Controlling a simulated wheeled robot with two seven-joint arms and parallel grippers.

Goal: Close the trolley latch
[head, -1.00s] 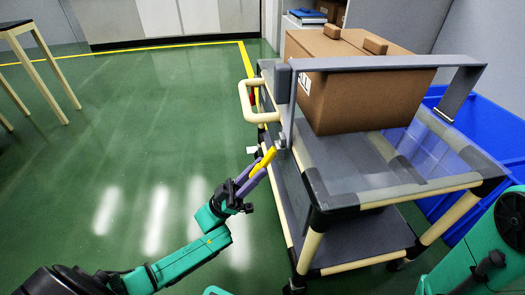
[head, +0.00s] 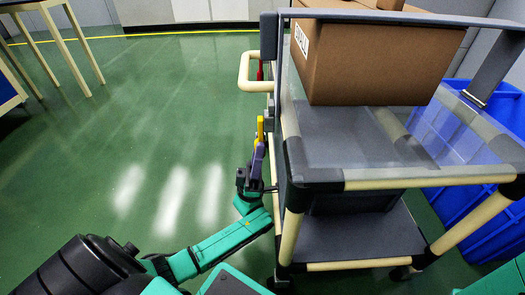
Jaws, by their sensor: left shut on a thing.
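The grey trolley (head: 360,155) stands right of centre, with its cream handle (head: 245,72) at the left. A grey bar (head: 390,16) spans over the box, with a dark block at its left end and an upright strip below. A small grey part, which looks like the trolley latch (head: 270,106), shows on the trolley's left side. My left gripper (head: 260,128), with purple fingers and yellow tips, is beside this side, shut at the latch. The tips' contact is small and partly hidden. My right gripper is not in view.
A brown cardboard box (head: 375,62) sits on the trolley's top shelf. Blue bins (head: 490,215) stand behind it to the right. A wooden-legged table (head: 75,45) is at the far left. The green floor (head: 150,130) left of the trolley is clear.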

